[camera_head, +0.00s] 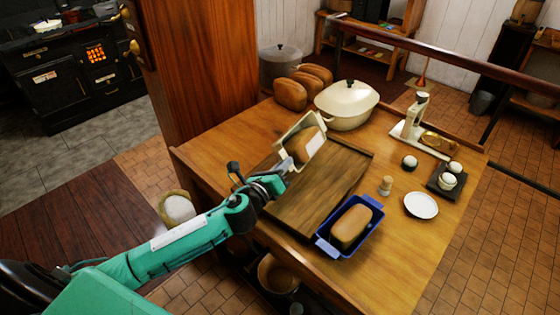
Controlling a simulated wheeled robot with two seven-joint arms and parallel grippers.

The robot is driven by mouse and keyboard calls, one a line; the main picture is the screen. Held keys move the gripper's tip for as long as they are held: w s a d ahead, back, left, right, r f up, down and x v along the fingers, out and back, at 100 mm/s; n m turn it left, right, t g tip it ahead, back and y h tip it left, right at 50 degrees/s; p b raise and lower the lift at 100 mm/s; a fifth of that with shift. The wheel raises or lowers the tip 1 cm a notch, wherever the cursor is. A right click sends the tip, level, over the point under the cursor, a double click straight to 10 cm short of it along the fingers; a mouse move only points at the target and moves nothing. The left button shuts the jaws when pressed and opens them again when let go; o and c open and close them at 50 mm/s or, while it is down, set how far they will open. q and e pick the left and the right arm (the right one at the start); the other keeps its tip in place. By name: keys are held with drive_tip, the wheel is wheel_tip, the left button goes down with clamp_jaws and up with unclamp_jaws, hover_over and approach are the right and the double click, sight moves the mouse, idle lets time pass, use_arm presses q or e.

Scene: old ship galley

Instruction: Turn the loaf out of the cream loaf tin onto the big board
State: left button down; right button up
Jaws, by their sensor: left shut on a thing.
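The cream loaf tin (290,131) is tilted on its side above the far left part of the big board, its open side facing right and toward me. A brown loaf (306,150) shows inside the tin. The big board (325,185) is dark wood and its bare surface shows no loaf. My left gripper (284,167) is shut on the near end of the tin. I cannot tell whether the tin touches the board. My right gripper is not in view.
A blue tin (373,203) with another loaf stands at the board's near right edge. Several loaves (290,95) and a cream lidded pot (346,103) stand behind. A peg-like shaker (386,186), white plate (421,205) and scale (413,130) are right. A wooden post (205,75) rises at left.

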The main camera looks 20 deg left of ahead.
use_arm(q)
wheel_tip(320, 180, down, 3)
drive_tip(key=m, duration=0.6)
drive_tip(key=shift+d+b, duration=0.1)
drive_tip(key=shift+b, duration=0.25)
drive_tip(key=m+p, duration=0.1)
drive_tip(key=m, duration=0.1)
drive_tip(key=m+p, duration=0.2)
drive_tip(key=m, duration=0.1)
drive_tip(key=shift+f, duration=0.4)
drive_tip(key=shift+a+f+m+p, duration=0.25)
drive_tip(key=shift+m+p, duration=0.3)
drive_tip(key=shift+m, duration=0.25)
drive_tip(key=shift+f+m, duration=0.3)
drive_tip(key=shift+m, duration=0.2)
